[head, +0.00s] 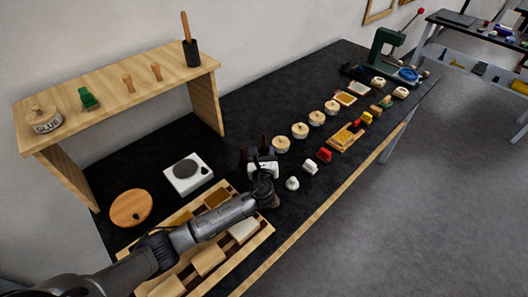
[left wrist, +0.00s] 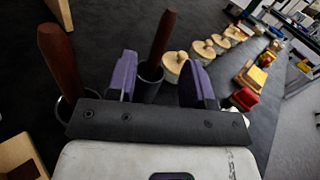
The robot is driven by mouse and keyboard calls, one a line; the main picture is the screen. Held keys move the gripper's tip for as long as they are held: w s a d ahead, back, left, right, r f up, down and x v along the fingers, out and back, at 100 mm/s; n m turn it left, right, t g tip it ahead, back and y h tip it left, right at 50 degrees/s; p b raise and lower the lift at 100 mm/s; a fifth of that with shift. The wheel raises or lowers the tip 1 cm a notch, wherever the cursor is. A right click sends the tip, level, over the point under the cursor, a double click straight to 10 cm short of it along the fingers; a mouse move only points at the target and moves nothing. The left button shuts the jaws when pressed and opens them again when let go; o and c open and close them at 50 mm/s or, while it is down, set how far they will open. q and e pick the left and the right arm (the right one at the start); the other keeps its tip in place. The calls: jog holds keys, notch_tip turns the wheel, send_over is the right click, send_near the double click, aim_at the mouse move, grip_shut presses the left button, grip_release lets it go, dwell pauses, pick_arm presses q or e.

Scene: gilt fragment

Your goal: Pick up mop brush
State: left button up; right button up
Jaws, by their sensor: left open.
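Two dark red-brown handles stand upright beside my left gripper (head: 262,158) in the head view. In the left wrist view, one handle (left wrist: 162,38) rises from a dark cup (left wrist: 150,80) and appears between the purple fingers of the left gripper (left wrist: 160,82). The other handle (left wrist: 57,60) stands to the left, outside the fingers. The left gripper is open, with a visible gap beside the middle handle. I cannot tell which handle belongs to the mop brush; the lower ends are hidden. My right gripper is not in view.
A wooden shelf (head: 120,78) holds a glue pot (head: 46,120), stamps and a wooden-handled tool in a black holder (head: 191,53). Several round lidded pots (head: 300,130) line the dark table. A wooden tray (head: 262,236) lies under my left arm. A hotplate (head: 187,172) stands left.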

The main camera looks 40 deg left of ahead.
aim_at(264, 143)
pick_arm(q)
jog(key=shift+w+a+f+m, duration=0.1)
jog(key=shift+w+m, duration=0.05)
jog(key=shift+m, duration=0.55)
jog(key=shift+w+a+f+b, duration=0.15)
jog(key=shift+w+b, duration=0.1)
jog(key=shift+b, duration=0.2)
jog(key=shift+b+x, duration=0.75)
jog(key=shift+x, duration=0.2)
jog(key=b+x, duration=0.3)
jog(key=shift+a, duration=0.15)
jog(key=shift+b+x, duration=0.7)
jog(key=shift+x, duration=0.1)
jog(key=shift+r, duration=0.25)
jog(key=shift+c, duration=0.4)
jog(key=shift+c, duration=0.8)
grip_shut()
